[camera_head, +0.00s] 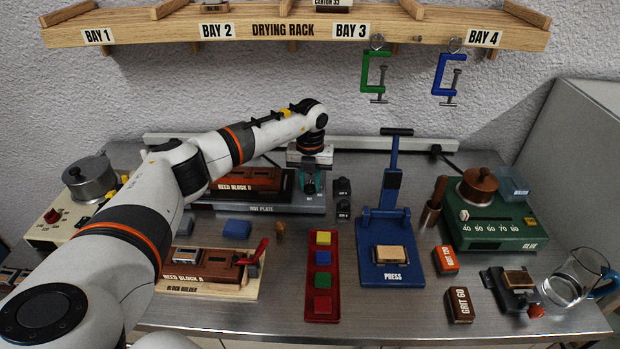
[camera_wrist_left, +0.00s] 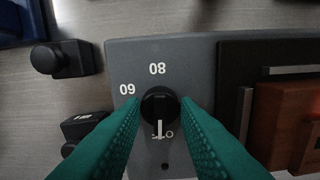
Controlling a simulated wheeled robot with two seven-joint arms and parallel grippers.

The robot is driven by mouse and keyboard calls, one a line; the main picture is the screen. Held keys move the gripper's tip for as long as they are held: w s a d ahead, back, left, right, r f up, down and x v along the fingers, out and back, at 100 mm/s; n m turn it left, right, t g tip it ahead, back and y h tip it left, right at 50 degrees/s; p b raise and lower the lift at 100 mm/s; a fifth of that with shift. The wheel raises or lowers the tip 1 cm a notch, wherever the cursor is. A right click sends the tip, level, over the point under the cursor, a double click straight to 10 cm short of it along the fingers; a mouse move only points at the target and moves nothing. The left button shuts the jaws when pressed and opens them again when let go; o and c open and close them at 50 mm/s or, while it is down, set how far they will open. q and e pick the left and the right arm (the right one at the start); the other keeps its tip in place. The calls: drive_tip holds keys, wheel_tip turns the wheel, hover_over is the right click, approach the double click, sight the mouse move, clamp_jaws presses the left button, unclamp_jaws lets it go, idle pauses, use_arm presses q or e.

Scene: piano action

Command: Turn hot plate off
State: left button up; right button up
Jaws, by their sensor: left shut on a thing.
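The grey hot plate (camera_head: 262,209) stands at the back of the bench, with the reed block (camera_head: 245,179) in a dark holder on top. My left gripper (camera_head: 309,186) points down over its right end. In the left wrist view the green fingers of my left gripper (camera_wrist_left: 160,108) are on both sides of the black dial knob (camera_wrist_left: 160,104), shut on it. The knob's white pointer points down in that view, at a small mark partly covered by the knob. The marks 60 and 80 on the hot plate (camera_wrist_left: 190,60) lie on the opposite side. My right gripper is out of view.
Small black weights (camera_head: 342,188) stand just right of the hot plate. The blue press (camera_head: 388,235), a red tray (camera_head: 321,300) of coloured cubes and the block holder (camera_head: 235,285) stand in front. The green glue pot unit (camera_head: 490,225) is at the right.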

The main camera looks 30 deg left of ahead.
sight(310, 184)
use_arm(q)
drive_tip(key=shift+n, duration=0.6)
drive_tip(key=o, duration=1)
wheel_tip(310, 184, up, 12)
drive_tip(key=shift+r+b, duration=0.1)
drive_tip(key=shift+b, duration=1.15)
